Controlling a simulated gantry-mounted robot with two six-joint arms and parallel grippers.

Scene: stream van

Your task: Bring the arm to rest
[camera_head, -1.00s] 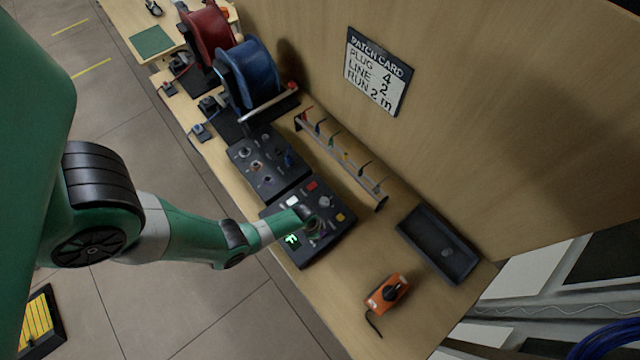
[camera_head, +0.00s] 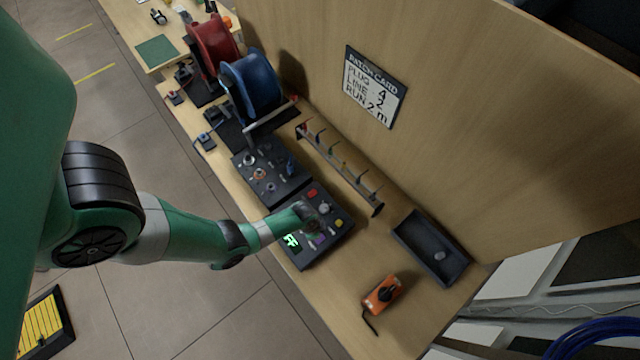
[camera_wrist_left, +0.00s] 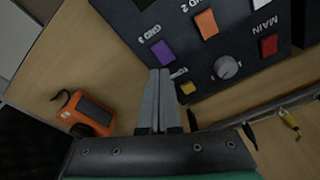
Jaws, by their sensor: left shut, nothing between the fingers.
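My left gripper (camera_head: 312,226) is over the black switch panel (camera_head: 335,238) on the bench. In the left wrist view its two fingers (camera_wrist_left: 159,74) are together with nothing between them. The panel also carries an orange switch (camera_wrist_left: 206,24), a red MAIN switch (camera_wrist_left: 269,45), a grey knob (camera_wrist_left: 226,67) and a yellow button (camera_wrist_left: 187,88). A green lit display (camera_head: 291,240) shows beside the gripper. My right gripper is not in view.
A second black panel (camera_head: 268,174) adjoins, with a blue reel (camera_head: 252,82) and red reel (camera_head: 212,45) beyond. A hook rail (camera_head: 340,168) runs along the wall below the patch card (camera_head: 375,87). An orange device (camera_head: 382,294) and dark tray (camera_head: 432,247) stand nearer. Floor lies left.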

